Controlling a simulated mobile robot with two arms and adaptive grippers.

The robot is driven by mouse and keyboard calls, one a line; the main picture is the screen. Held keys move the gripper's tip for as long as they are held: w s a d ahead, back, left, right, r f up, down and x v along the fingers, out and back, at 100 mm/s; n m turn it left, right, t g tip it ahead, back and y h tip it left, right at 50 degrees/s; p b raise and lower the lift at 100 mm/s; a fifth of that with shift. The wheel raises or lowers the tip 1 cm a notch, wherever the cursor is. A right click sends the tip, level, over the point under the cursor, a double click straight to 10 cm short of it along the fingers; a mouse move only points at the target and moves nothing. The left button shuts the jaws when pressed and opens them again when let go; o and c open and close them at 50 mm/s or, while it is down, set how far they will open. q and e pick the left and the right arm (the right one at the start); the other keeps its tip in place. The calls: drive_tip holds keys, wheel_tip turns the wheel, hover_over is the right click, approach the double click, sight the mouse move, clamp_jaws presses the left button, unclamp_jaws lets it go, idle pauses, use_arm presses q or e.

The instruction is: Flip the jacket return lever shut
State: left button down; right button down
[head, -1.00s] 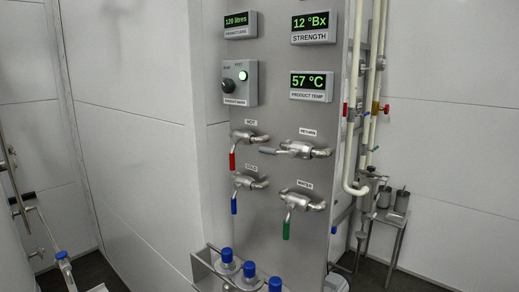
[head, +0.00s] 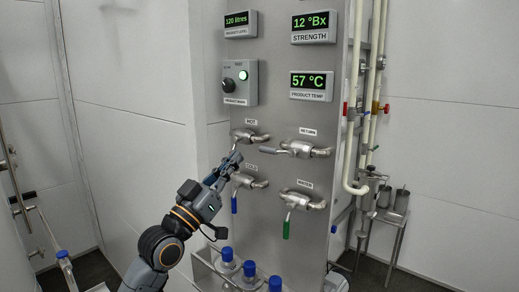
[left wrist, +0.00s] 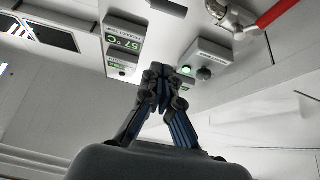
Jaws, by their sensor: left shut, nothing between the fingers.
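The return valve (head: 303,149) sits on the steel panel under its RETURN label. Its grey lever (head: 270,151) lies level and points left. My left gripper (head: 233,158) is shut and empty, in front of the panel to the left of that lever's end. The gripper overlaps the place of the hot valve's red lever in the head view. In the left wrist view the shut fingers (left wrist: 160,72) point up the picture, and the red lever (left wrist: 277,12) shows at upper right. The return lever is not clear there. My right gripper is not in view.
The hot valve (head: 247,138), cold valve (head: 248,181) with blue lever and water valve (head: 302,199) with green lever surround the return lever. Displays and a knob box (head: 240,83) are above. Blue-capped bottles (head: 249,268) stand below.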

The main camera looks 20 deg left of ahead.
sight(277, 151)
use_arm(q)
drive_tip(key=p+x, duration=0.4)
drive_tip(key=x, duration=0.6)
drive_tip(key=shift+w+d+f+p, duration=0.1)
drive_tip(key=shift+w+f+p, duration=0.15)
drive_tip(key=shift+f, duration=0.75)
drive_tip(key=shift+w+d+f+p, duration=0.1)
drive_tip(key=shift+f+p, duration=0.15)
drive_tip(key=shift+f, duration=0.8)
